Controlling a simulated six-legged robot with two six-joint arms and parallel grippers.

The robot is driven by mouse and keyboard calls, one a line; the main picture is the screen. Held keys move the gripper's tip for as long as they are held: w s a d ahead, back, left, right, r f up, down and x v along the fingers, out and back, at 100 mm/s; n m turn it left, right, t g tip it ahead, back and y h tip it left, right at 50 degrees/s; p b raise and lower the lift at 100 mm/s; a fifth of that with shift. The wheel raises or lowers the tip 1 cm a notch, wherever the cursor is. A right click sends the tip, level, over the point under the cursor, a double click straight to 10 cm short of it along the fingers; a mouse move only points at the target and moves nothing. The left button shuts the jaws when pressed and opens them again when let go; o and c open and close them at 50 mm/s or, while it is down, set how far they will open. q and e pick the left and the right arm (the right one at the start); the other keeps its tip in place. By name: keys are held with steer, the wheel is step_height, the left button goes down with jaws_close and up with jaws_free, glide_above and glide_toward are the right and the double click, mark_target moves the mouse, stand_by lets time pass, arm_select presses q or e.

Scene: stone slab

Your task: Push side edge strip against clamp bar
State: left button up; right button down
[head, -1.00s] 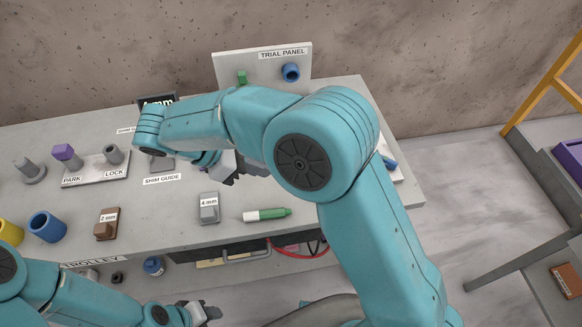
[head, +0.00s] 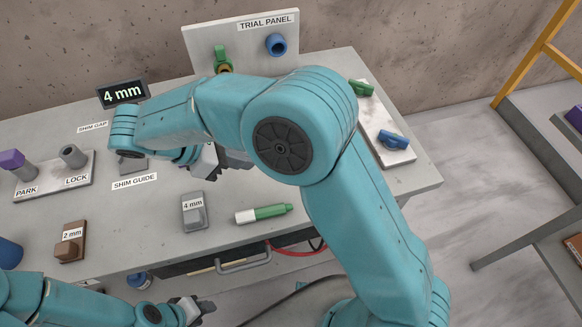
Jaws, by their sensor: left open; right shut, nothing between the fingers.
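I cannot make out a side edge strip or a clamp bar by name. My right gripper (head: 232,160) is over the bench behind the 4 mm block, shut and empty, partly hidden by its own arm. The shim guide's grey piece (head: 133,167) is left of it, behind its label, partly covered by my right arm. My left gripper (head: 192,309) is open and low, in front of the bench's front edge. The grey 4 mm block (head: 194,212) and the brown 2 mm block (head: 70,241) sit on the bench. A display (head: 122,91) reads 4 mm.
The PARK and LOCK plate (head: 52,178) holds a purple-topped post and a grey post. A green and white marker (head: 263,214) lies near the front edge. The trial panel (head: 205,45) stands behind. A plate (head: 392,152) with green and blue parts is right of my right arm.

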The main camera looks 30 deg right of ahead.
steer(key=x, duration=0.9)
steer(key=shift+d, duration=0.15)
steer(key=d, duration=0.3)
steer(key=shift+s+d+f, duration=0.25)
steer(key=shift+s+f, duration=0.05)
steer(key=shift+s, duration=0.05)
steer(key=shift+d+p, duration=0.3)
steer(key=shift+d, duration=0.15)
steer(key=shift+s, duration=0.1)
steer(key=d, duration=0.3)
steer(key=s+d, duration=0.1)
steer(key=d, duration=0.3)
steer(key=s+d, duration=0.1)
steer(key=d, duration=0.2)
steer(key=shift+s+d+f+b, duration=0.1)
steer(key=shift+d+b, duration=0.2)
steer(key=shift+s+d, duration=0.1)
steer(key=shift+d, duration=0.45)
steer(key=shift+s+d, duration=0.1)
steer(key=shift+d, duration=0.05)
